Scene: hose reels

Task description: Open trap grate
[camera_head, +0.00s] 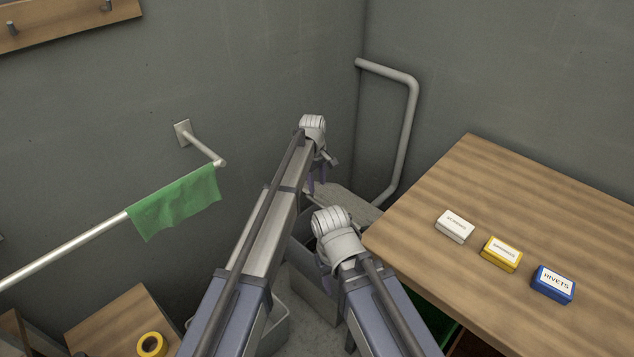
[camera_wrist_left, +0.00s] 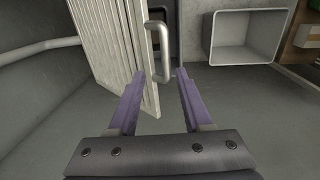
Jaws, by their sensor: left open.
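The trap grate is a pale ribbed panel (camera_wrist_left: 118,45) with a grey bar handle (camera_wrist_left: 158,40) in the left wrist view. A pale panel that looks like it (camera_head: 345,208) shows partly behind my arms in the head view. My left gripper (camera_head: 317,178) points down near the wall corner. In the left wrist view its purple fingers (camera_wrist_left: 160,75) are open, and the handle's lower end appears between the tips. I cannot tell whether they touch it. My right gripper (camera_head: 328,280) is lower, beside the table's left edge; its fingers are mostly hidden.
A wooden table (camera_head: 520,200) at right carries white, yellow and blue boxes (camera_head: 553,284). A bent pipe (camera_head: 408,130) runs along the corner wall. A rail with a green cloth (camera_head: 175,203) is at left. An open grey bin (camera_wrist_left: 245,37) lies beyond the grate.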

